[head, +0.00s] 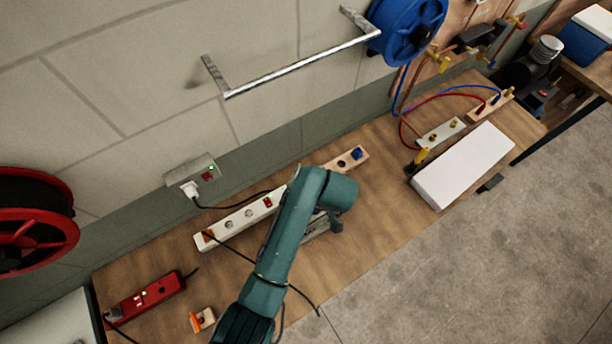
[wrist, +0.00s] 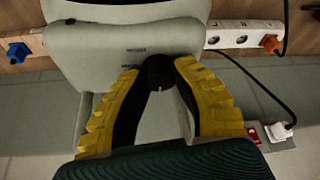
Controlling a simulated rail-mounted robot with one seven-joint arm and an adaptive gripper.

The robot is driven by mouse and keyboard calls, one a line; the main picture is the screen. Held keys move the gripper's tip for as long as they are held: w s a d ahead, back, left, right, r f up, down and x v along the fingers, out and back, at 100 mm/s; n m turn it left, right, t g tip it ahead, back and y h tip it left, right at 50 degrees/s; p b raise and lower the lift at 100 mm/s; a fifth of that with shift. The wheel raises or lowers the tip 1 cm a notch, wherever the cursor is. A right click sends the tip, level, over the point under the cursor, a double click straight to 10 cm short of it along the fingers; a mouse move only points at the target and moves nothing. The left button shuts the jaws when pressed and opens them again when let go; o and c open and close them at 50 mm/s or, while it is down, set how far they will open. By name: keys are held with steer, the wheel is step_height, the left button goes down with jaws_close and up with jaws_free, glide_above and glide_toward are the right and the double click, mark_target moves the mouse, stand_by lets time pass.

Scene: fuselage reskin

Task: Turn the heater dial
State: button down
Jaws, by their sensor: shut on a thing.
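The heater (wrist: 80,45) is a pale grey housing with small dark markings and fills the upper middle of the wrist view. Its dial (wrist: 160,72) is a round black knob with a short light pointer line, on the housing's lower edge in that view. My gripper (wrist: 158,68) has yellow ribbed fingers with dark inner pads, one on each side of the dial, shut on it. In the head view my green arm reaches over the bench and hides most of the heater and the dial; a pale part of the heater (head: 316,232) shows beside the arm.
A white power strip (head: 240,217) lies along the bench behind the arm, with a cable running to a wall socket (head: 196,178). A red power strip (head: 145,296) lies at the front left. A white box (head: 463,165) stands at right. Bare bench shows between it and my arm.

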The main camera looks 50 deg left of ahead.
steer(key=shift+f, duration=0.15)
steer(key=c, duration=0.8)
jaws_free()
steer(key=v, duration=1.2)
